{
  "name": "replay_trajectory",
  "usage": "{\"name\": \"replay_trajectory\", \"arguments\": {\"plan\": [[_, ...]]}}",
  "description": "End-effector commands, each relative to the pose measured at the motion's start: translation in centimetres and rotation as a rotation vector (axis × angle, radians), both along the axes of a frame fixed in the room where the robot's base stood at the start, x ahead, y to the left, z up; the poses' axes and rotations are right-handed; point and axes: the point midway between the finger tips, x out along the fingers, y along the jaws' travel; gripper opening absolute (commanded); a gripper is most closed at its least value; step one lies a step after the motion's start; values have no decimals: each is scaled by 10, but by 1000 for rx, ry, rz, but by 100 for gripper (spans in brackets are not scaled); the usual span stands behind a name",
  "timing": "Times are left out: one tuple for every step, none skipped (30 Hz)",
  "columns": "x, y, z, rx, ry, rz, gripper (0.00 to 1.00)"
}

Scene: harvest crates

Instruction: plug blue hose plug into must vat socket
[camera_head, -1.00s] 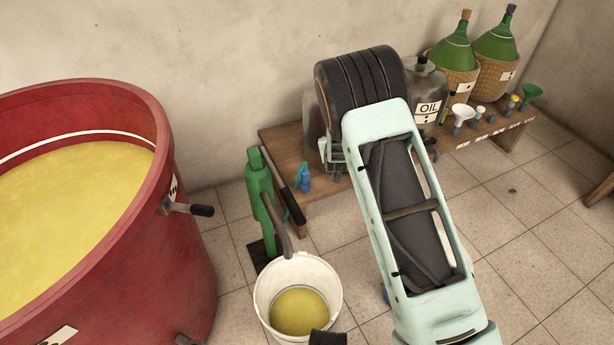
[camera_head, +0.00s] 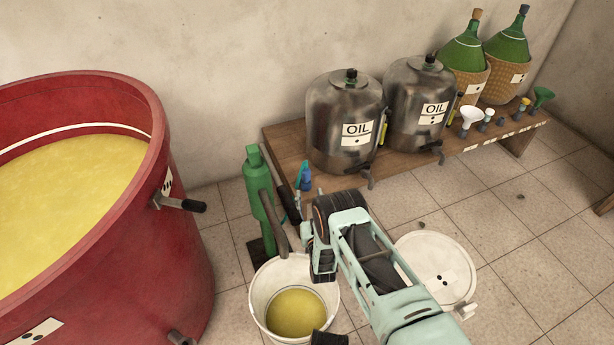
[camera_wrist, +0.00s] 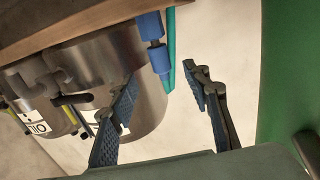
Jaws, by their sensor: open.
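The blue hose plug (camera_head: 305,176) stands at the left end of the bench, beside the green pump (camera_head: 259,195). In the wrist view the blue plug (camera_wrist: 152,28) shows near the bench edge, with the teal hose (camera_wrist: 171,50) alongside it. My gripper (camera_wrist: 161,80) is open and empty, and the plug appears beyond the gap between its fingertips, apart from them. In the head view my arm mostly hides the gripper. The red must vat (camera_head: 185,255) stands at the left, full of yellow must. I cannot tell which of its fittings is the socket.
A white bucket (camera_head: 258,312) with yellow liquid stands on the floor below the pump. Two oil tanks (camera_head: 335,110) (camera_head: 412,80), wicker-based demijohns (camera_head: 466,82) and several funnels stand on the bench (camera_head: 283,143). A round white lid (camera_head: 455,262) is right of my arm. A black-handled tap (camera_head: 182,204) sticks out from the vat.

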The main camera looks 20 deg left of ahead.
Motion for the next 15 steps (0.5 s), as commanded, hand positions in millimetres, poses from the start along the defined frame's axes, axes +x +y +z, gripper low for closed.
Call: {"name": "replay_trajectory", "arguments": {"plan": [[1, 1, -2, 5, -4, 0, 44], [3, 2, -2, 7, -6, 0, 44], [8, 4, -3, 8, -9, 0, 44], [12, 5, -2, 10, -10, -1, 44], [17, 7, -3, 9, -9, -1, 44], [24, 10, -2, 10, -10, -1, 44], [28, 11, -3, 9, -8, -1, 44], [32, 13, -3, 9, -8, -1, 44], [38, 15, -3, 9, -8, -1, 44], [41, 17, -2, 7, -8, -1, 44], [44, 18, -2, 7, -8, -1, 44], [47, 19, -1, 7, -7, -1, 44], [48, 19, -1, 7, -6, -1, 44], [50, 20, -1, 7, -6, -1, 44], [52, 21, 0, 7, -7, -1, 44]]}}
